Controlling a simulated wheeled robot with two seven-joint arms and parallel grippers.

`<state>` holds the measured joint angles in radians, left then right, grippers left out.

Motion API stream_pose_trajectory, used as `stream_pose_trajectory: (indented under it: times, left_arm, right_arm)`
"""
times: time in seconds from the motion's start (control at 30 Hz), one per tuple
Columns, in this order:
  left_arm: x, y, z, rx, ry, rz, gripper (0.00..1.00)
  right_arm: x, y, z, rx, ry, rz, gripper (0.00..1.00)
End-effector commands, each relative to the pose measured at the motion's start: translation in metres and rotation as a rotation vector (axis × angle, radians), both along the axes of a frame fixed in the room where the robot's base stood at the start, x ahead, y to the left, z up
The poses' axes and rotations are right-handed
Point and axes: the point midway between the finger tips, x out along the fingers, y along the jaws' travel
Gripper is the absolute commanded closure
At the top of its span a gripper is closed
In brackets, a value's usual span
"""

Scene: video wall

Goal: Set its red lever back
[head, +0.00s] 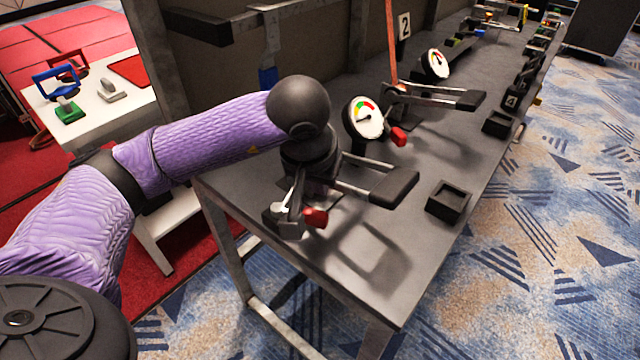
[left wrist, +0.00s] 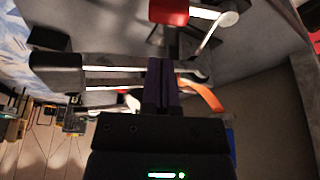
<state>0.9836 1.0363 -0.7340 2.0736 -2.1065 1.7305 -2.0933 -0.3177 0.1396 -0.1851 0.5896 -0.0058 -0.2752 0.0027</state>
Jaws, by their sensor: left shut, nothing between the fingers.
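The nearest clamp-like device on the grey bench has a red lever end (head: 315,217) beside its dark base (head: 285,222). Two metal rails reach right from it to a black pad (head: 393,186). My left gripper (head: 316,182) points down over this device, shut and empty; my own wrist hides part of it. In the left wrist view its closed fingers (left wrist: 162,65) are close to the rails, and the red lever end (left wrist: 168,11) shows beyond the tips, apart from them in the picture. The black pad (left wrist: 57,73) is at left there. My right gripper is not in view.
A round gauge (head: 365,118) stands behind the device. Farther along the bench is a similar device with a red end (head: 397,137), by a second gauge (head: 436,63). A small black tray (head: 448,200) lies near the front edge. A white table (head: 110,112) is at left.

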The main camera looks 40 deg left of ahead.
Motion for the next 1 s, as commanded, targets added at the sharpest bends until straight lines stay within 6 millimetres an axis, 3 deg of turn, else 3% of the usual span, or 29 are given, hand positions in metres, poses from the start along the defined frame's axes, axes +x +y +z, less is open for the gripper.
stream_pose_trajectory:
  times: [0.03,0.1,0.3,1.0]
  left_arm:
    - [0.003,0.000,-0.017,-0.002,0.007,0.000,1.00]
    - [0.008,0.002,-0.031,-0.002,0.007,-0.001,1.00]
    - [0.017,0.004,-0.056,-0.002,0.004,0.000,1.00]
    - [0.018,0.004,-0.061,0.000,0.000,-0.039,1.00]
  right_arm:
    - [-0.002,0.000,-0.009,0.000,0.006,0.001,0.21]
    - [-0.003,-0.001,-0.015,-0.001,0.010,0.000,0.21]
    - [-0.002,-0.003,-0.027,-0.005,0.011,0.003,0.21]
    - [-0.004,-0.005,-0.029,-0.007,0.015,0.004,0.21]
